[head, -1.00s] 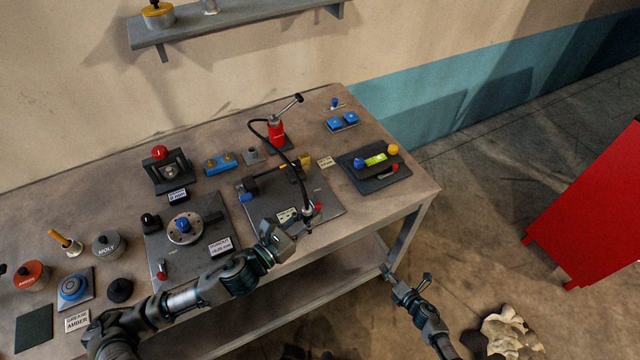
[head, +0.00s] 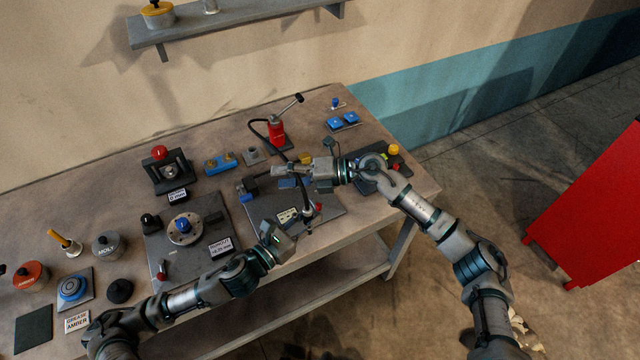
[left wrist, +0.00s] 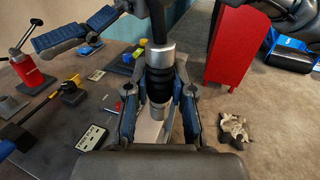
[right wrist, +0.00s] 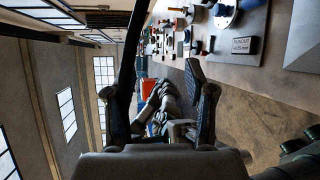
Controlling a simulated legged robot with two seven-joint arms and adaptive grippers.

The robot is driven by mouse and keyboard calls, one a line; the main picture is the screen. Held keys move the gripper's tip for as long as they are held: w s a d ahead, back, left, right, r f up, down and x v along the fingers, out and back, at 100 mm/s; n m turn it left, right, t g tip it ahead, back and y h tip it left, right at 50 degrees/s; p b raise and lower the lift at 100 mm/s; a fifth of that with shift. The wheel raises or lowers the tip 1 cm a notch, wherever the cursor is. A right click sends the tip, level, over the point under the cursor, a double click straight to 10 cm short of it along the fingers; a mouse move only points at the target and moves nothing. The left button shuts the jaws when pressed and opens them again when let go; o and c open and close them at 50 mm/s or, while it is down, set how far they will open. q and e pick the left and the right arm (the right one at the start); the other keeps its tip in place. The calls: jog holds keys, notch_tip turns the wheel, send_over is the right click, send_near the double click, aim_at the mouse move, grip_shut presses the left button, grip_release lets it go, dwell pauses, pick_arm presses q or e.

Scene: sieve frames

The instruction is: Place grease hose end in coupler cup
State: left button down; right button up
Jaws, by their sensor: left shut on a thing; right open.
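A red grease pump (head: 277,132) with a lever stands at the back of the bench. Its black hose (head: 259,124) arches forward to the hose end (head: 307,213), a dark and silver fitting. My left gripper (head: 297,229) is shut on the hose end, which stands roughly upright between its fingers in the left wrist view (left wrist: 158,85). My right gripper (head: 283,172) is open, over the dark plate (head: 331,207) behind and left of the hose end; its spread fingers show in the right wrist view (right wrist: 163,100).
A plate with a round flange (head: 185,228) lies to the left, with jars and a blue ring part (head: 73,287) beyond. My right forearm partly covers the dark tray (head: 398,180) at the bench's right. A red cabinet (head: 590,215) stands off to the right.

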pick_arm(q)
jog(key=shift+s+d+r, duration=0.2)
jog(key=shift+r, duration=0.05)
pick_arm(e)
jog(key=s+r+n+g+h, duration=0.1)
jog(key=s+r+n+h, duration=0.1)
jog(key=s+r, duration=0.2)
pick_arm(q)
jog(key=shift+s+d, duration=0.1)
jog(key=shift+d, duration=0.05)
pick_arm(e)
jog(key=n+t+h, duration=0.4)
jog(key=n+h, duration=0.2)
jog(key=h, duration=0.4)
send_near(306, 208)
jog(key=x, duration=0.9)
jog(key=shift+a+f, duration=0.1)
jog(key=shift+f, duration=0.1)
